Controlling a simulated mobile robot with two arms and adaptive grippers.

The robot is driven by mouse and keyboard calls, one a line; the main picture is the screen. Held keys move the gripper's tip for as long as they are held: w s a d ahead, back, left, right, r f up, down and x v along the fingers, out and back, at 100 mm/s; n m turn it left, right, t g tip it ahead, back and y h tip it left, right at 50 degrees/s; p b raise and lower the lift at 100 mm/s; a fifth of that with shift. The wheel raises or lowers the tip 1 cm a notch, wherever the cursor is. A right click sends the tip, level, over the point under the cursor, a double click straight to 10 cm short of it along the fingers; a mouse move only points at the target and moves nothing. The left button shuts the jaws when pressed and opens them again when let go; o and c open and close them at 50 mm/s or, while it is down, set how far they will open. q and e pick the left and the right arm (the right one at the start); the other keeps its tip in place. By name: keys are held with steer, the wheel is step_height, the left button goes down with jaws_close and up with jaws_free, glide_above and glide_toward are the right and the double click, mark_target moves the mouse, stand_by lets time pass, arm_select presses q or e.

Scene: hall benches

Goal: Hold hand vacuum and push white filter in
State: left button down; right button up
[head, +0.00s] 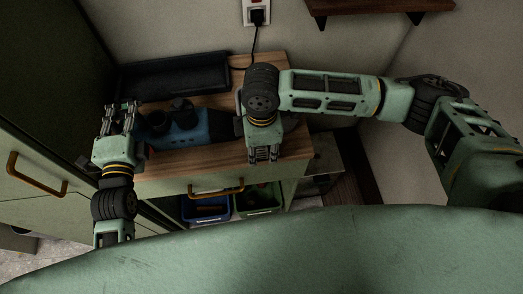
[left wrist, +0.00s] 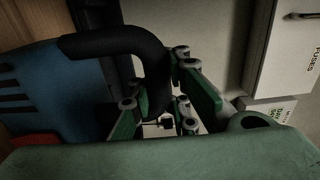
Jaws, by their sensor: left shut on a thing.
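The hand vacuum (head: 190,131), blue with black parts, lies on the wooden counter top. My left gripper (head: 122,112) is at its left end. In the left wrist view, the vacuum's blue body (left wrist: 55,90) is at left, and my left gripper (left wrist: 150,112) is shut on its black curved handle (left wrist: 125,40). My right gripper (head: 263,153) is just right of the vacuum, over the counter and apart from my left gripper. Its fingers are too small to tell open or shut. I cannot make out the white filter in either view.
A black tray (head: 175,76) lies at the back of the wooden counter (head: 220,158). A plug in the wall socket (head: 257,14) has a cord running down behind. A blue bin (head: 205,209) and a green bin (head: 257,199) stand below the counter front. A cabinet door (head: 40,150) is at left.

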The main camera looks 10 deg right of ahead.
steer(key=shift+c, duration=0.4)
steer(key=c, duration=0.6)
step_height(320, 180, up, 18)
steer(key=m, duration=0.4)
glide_above(229, 155)
step_height(229, 155, down, 12)
steer(key=shift+f, duration=2.95)
